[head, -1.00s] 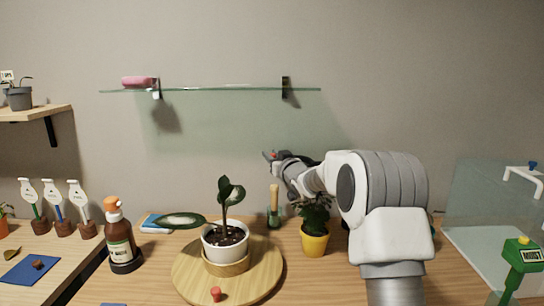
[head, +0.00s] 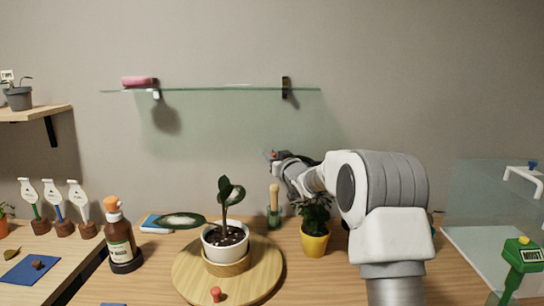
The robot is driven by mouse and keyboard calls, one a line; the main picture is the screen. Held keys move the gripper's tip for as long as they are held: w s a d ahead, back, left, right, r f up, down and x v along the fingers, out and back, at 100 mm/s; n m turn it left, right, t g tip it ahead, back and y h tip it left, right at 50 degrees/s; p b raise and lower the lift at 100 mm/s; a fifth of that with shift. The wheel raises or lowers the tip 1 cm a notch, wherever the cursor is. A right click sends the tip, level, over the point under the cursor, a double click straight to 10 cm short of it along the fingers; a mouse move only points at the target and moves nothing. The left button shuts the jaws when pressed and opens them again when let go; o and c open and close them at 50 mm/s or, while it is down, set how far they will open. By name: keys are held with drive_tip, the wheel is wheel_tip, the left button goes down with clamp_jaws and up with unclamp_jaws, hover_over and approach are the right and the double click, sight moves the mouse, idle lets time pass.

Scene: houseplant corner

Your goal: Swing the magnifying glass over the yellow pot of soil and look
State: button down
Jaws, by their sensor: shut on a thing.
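The yellow pot (head: 314,244) stands on the wooden table just left of my arm, with a leafy green plant (head: 316,210) growing in it. The leaves hide any soil. My gripper (head: 275,158) is up against the wall side, above and left of the yellow pot, pointing left. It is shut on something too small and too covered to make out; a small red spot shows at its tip. I cannot pick out a magnifying glass for certain. My arm covers part of the table behind and right of the pot.
A white pot (head: 226,243) with a plant stands on a round wooden board (head: 187,279). A wood-handled tool (head: 274,203) stands behind it. A brown bottle (head: 121,243) is to the left. A glass shelf (head: 220,89) hangs above. A green moisture meter (head: 523,257) is at right.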

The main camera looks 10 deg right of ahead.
drive_tip(key=shift+s, duration=0.1)
idle(0.3)
drive_tip(key=s+d+n+g+y+p, duration=0.1)
drive_tip(key=s+n+g+y+p, duration=0.2)
drive_tip(key=s, duration=0.6)
drive_tip(key=s+d+n+g+y+p, duration=0.2)
drive_tip(key=s+n+y+p, duration=0.3)
drive_tip(key=s, duration=0.5)
drive_tip(key=shift+d+g+y+p, duration=0.3)
drive_tip(key=shift+g+y+p, duration=0.6)
drive_tip(key=shift+y, duration=0.3)
drive_tip(key=shift+s, duration=0.1)
drive_tip(key=c, duration=0.7)
unclamp_jaws()
drive_tip(key=v, duration=1.7)
drive_tip(key=shift+s+d, duration=0.1)
drive_tip(key=shift+d, duration=0.1)
